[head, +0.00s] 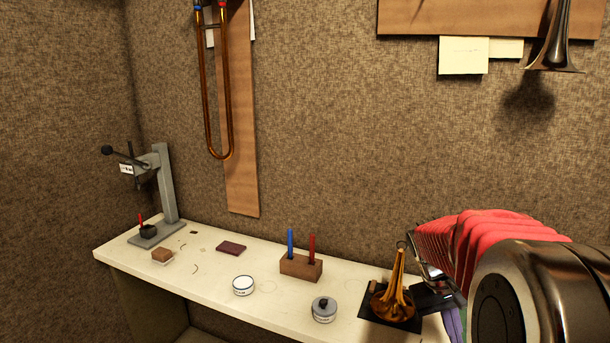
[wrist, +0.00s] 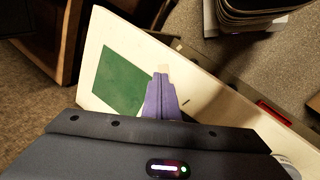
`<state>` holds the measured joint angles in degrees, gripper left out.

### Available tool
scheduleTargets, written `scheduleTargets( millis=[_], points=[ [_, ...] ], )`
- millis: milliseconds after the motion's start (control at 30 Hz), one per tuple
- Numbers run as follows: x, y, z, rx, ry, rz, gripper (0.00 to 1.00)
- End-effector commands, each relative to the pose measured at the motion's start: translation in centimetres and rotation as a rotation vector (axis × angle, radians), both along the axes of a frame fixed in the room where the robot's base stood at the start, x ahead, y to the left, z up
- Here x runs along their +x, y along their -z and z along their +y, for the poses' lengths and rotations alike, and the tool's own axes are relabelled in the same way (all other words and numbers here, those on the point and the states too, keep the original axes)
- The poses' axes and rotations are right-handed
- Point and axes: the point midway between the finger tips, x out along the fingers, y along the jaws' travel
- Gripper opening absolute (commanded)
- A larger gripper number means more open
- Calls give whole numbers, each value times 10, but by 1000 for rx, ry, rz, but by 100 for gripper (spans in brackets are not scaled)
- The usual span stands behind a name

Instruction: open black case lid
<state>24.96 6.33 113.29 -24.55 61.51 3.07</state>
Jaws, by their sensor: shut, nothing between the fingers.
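I cannot pick out a black case or its lid for certain in either view. The wrist view shows a dark, layered, rounded object (wrist: 250,14) at the top right, cut off by the frame edge. My gripper (wrist: 161,82) has purple fingers, which are together with nothing between them. It hangs over a pale bench top (wrist: 205,92), beside a green mat (wrist: 119,75). The dark object is apart from my fingers, up and to the right. In the head view my arm fills the lower right, and only a bit of purple finger shows.
On the bench in the head view are a brass horn bell (head: 392,303) on a dark mat, a grey press (head: 160,195), a wooden block (head: 300,268) with blue and red tools, and two small tins (head: 243,285). A trombone slide (head: 216,90) hangs on the wall.

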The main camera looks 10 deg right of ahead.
Motion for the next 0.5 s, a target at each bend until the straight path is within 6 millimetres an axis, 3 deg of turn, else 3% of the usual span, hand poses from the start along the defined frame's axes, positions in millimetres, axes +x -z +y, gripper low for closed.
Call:
scheduleTargets(
  millis=[100, 500],
  points=[
    [-5, -6, 35, 40, -26, -61, 0],
    [-29, -20, 137, 161, -102, -243, 0]
  ],
)
